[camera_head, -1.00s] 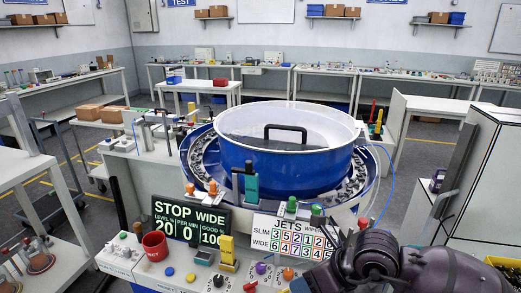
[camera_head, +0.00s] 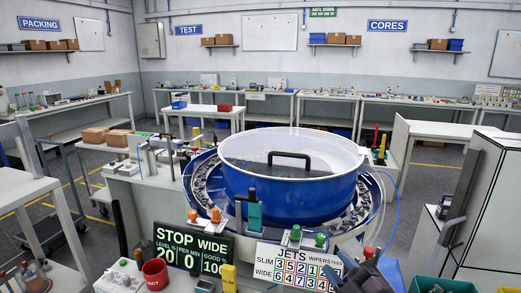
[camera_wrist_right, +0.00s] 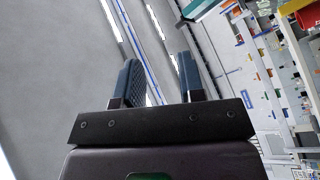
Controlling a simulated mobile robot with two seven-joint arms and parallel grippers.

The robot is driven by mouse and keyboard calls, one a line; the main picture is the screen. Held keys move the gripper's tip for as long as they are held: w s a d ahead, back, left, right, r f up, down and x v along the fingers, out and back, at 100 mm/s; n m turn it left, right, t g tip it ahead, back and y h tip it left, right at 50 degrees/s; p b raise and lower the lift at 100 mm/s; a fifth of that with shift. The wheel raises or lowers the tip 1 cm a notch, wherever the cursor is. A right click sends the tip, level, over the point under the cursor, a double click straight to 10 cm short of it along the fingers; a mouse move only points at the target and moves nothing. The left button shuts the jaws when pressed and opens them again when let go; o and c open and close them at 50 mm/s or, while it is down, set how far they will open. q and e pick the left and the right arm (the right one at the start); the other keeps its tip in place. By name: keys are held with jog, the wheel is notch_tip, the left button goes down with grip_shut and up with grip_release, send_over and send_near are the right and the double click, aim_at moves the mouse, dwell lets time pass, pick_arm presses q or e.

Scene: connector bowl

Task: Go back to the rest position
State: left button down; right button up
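My right gripper (camera_head: 362,268) shows at the bottom right of the head view, beside the jets board; only its finger area is in frame there. In the right wrist view its two blue-grey fingers (camera_wrist_right: 158,80) stand apart with nothing between them. My left gripper is not in view. The blue bowl (camera_head: 245,190) with a white rim and a black handle across it stands in the middle of the head view, apart from my right gripper.
A black STOP WIDE board (camera_head: 190,247) and a white jets board (camera_head: 291,268) stand in front of the bowl. A red mug (camera_head: 155,274) is at front left. A white cabinet (camera_head: 485,200) and a green bin (camera_head: 440,285) are at the right. Benches line the far wall.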

jog(key=s+d+f+m+g+h, duration=0.1)
jog(key=s+d+f+m+h, duration=0.2)
jog(key=f+m, duration=0.3)
jog(key=s+d+f+m+g+h, duration=0.2)
jog(key=d+f+m+h, duration=0.15)
jog(key=f, duration=0.45)
jog(key=s+d+f+m+g+h, duration=0.1)
jog(key=s+d+f+m, duration=0.1)
jog(key=s+f, duration=0.4)
jog(key=s+d+f+m+g+h, duration=0.1)
jog(key=s+d+f+m+g, duration=0.1)
jog(key=s+f, duration=0.3)
jog(key=s+m, duration=0.1)
jog(key=s, duration=0.3)
jog(key=shift+s+d+f, duration=0.2)
jog(key=shift+d+f, duration=0.15)
jog(key=shift+f, duration=0.05)
jog(key=shift+h, duration=0.25)
